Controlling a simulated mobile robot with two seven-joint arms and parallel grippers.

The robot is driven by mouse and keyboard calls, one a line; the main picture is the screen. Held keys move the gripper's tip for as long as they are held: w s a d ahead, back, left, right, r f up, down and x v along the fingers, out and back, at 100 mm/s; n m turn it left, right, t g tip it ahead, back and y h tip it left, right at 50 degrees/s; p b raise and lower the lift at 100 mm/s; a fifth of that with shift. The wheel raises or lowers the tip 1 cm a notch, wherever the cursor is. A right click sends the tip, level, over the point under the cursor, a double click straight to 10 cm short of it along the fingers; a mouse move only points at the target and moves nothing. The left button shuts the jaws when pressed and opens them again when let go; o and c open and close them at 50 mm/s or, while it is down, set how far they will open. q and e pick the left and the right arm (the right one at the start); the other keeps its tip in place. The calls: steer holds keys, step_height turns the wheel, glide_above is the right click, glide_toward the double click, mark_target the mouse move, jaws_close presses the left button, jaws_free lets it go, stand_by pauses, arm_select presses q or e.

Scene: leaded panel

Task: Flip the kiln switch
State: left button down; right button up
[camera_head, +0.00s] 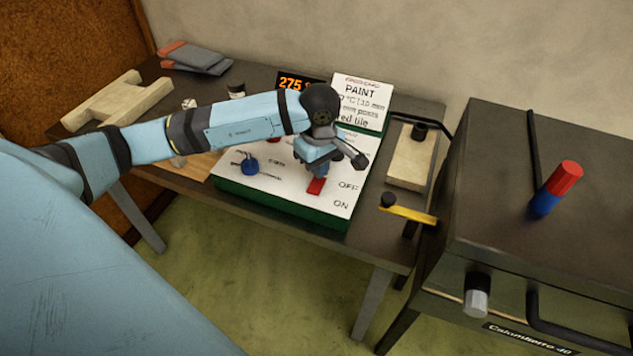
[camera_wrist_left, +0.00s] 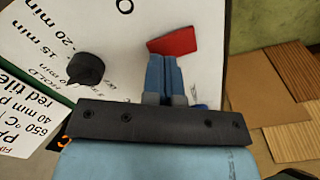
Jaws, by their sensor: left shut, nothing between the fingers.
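The red switch (camera_head: 316,186) sits on the white top of the green-sided control panel (camera_head: 290,208), left of the printed words OFF and ON. My left gripper (camera_head: 319,172) is right over it, pointing down with its fingers shut and empty. In the left wrist view the shut blue fingertips (camera_wrist_left: 165,62) are at the edge of the red switch (camera_wrist_left: 173,42); I cannot tell whether they touch it. The fingers and wrist hide the switch's base. My right gripper is not in view.
A blue knob (camera_head: 250,165) stands on the panel's left part, and a black knob (camera_wrist_left: 86,69) shows in the wrist view. An orange display (camera_head: 291,84) and a PAINT card (camera_head: 360,100) stand behind. A dark metal box (camera_head: 560,230) is at the right.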

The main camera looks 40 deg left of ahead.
arm_select(q)
steer(key=shift+f+b, duration=0.8)
steer(key=shift+f, duration=0.15)
steer(key=shift+r, duration=0.15)
steer(key=shift+r+p, duration=1.55)
steer(key=shift+r, duration=1.9)
